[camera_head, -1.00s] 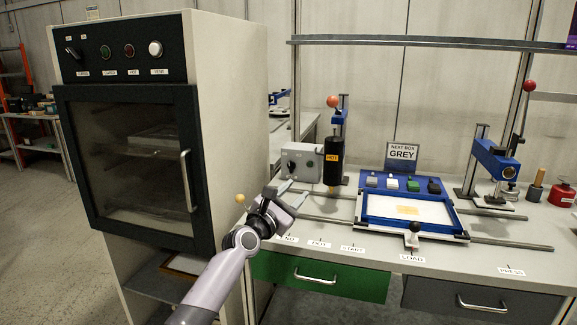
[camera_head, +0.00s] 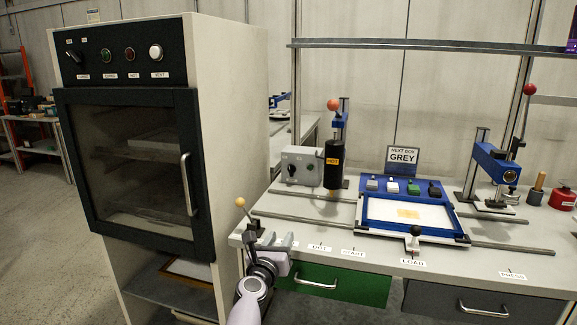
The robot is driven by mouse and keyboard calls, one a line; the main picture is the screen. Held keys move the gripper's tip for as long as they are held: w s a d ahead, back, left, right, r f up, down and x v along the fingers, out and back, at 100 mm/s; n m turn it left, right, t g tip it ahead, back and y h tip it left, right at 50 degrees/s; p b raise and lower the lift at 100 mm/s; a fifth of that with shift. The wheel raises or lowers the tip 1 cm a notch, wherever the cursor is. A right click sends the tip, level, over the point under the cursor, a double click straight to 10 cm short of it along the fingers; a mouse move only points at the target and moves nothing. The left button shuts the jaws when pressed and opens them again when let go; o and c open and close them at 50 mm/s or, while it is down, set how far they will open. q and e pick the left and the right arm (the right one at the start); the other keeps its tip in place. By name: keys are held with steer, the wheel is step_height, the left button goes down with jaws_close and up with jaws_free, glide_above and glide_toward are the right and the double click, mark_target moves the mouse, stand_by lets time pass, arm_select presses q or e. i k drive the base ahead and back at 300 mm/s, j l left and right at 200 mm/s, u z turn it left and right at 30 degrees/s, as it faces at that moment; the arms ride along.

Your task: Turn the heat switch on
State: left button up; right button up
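A grey control box (camera_head: 301,166) with a dark round knob (camera_head: 292,169) stands at the back of the bench, left of the black cylinder (camera_head: 334,163). The cylinder's orange label read HOT a second ago and now looks dim. The knob's exact setting is too small to read. My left gripper (camera_head: 278,239) is at the bench's front left edge, well in front of the box and apart from it. Its fingers look spread and empty. My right gripper is not in view.
A yellow-balled lever (camera_head: 241,206) stands close to my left gripper. An oven cabinet (camera_head: 229,110) on the left has a panel with a black rotary switch (camera_head: 72,54) and lamps. A blue tray (camera_head: 371,226) and a blue press (camera_head: 493,160) stand further right.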

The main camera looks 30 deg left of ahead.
mark_target(291, 168)
steer(key=i+j, duration=0.5)
steer(key=i, duration=0.15)
steer(key=i+j, duration=0.55)
steer(key=i, duration=0.35)
